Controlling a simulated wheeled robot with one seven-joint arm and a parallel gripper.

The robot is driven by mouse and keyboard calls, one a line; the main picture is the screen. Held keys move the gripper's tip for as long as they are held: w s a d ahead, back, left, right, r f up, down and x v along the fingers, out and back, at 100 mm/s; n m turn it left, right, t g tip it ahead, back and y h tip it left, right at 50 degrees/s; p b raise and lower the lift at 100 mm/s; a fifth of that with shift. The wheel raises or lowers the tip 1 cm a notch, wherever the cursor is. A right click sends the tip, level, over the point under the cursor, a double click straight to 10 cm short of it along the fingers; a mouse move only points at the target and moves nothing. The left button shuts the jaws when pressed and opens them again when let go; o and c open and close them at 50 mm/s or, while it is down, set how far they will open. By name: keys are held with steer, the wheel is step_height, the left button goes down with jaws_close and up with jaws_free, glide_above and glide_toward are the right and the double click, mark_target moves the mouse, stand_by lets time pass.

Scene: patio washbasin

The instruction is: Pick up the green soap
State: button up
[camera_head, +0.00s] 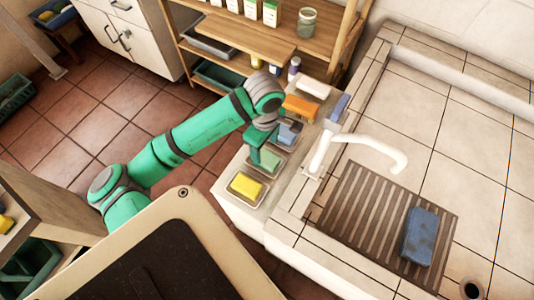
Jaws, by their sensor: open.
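The green soap (270,161) lies in a shallow dish on the pale ledge beside the washbasin. It is between the yellow soap (246,185) and the blue soap (288,133). My gripper (261,150) is open and hangs just above and slightly left of the green soap. It hides part of the green soap and its dish. The fingertips are small in the picture, and I cannot tell whether they touch the soap.
An orange bar (300,107) and a white bar (313,88) continue the row. A white faucet (355,142) rises right of the ledge. A blue block (420,235) lies on the slatted mat (352,205) in the basin. A wooden shelf (238,38) stands behind.

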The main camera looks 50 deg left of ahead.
mark_target(266, 158)
steer(key=shift+w+f, duration=0.15)
steer(key=shift+f, duration=3.05)
steer(key=c, duration=1.3)
